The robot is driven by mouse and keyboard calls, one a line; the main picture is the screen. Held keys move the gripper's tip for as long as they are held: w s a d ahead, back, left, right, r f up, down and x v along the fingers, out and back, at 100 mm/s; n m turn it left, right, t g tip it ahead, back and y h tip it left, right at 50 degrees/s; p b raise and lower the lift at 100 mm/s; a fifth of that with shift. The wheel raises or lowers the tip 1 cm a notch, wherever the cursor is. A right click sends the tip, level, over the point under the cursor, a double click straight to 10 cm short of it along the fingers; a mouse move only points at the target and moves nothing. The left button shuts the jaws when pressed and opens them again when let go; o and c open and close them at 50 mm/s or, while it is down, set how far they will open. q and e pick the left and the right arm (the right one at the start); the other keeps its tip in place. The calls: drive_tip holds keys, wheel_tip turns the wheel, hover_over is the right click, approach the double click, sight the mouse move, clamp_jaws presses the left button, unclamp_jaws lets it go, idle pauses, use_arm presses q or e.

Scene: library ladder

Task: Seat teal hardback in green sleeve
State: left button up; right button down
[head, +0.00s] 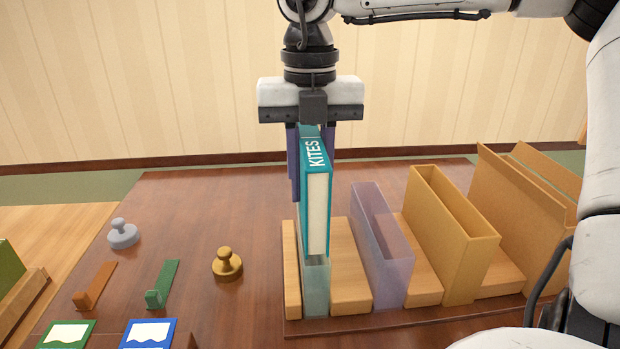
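The teal hardback (316,205), with "KITES" on its spine, is upright in the head view. My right gripper (311,160), on the arm from the right, is shut on its upper part with one dark finger on each side. The translucent green sleeve (316,290) stands in the wooden rack directly below the book. The book's lower end is at about the height of the sleeve's mouth. I cannot tell whether it is just inside or just above. The book hides the sleeve's back part. My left gripper is not in view.
Right of the green sleeve stand wooden blocks (347,275), a translucent purple sleeve (392,270) and yellow-tan sleeves (465,270). To the left lie a brass knob (227,265), a grey knob (122,234), an orange piece (95,287) and a green piece (163,285). The table's back left is clear.

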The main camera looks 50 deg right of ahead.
sight(310, 134)
use_arm(q)
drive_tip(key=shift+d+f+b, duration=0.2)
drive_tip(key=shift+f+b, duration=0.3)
drive_tip(key=shift+b, duration=0.15)
use_arm(e)
drive_tip(key=shift+f, duration=0.85)
use_arm(q)
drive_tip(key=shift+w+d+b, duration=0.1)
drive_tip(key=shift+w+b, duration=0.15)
drive_tip(key=shift+b, duration=0.2)
use_arm(e)
drive_tip(key=shift+f, duration=0.5)
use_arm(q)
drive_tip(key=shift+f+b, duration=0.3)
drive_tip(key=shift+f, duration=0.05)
use_arm(e)
drive_tip(key=shift+f, duration=0.4)
drive_tip(key=c, duration=1.4)
unclamp_jaws()
wheel_tip(310, 134, up, 10)
drive_tip(key=shift+f+p, duration=0.1)
drive_tip(key=shift+p, duration=0.55)
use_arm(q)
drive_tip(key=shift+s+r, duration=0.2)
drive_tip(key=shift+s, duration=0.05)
use_arm(e)
drive_tip(key=shift+r, duration=0.3)
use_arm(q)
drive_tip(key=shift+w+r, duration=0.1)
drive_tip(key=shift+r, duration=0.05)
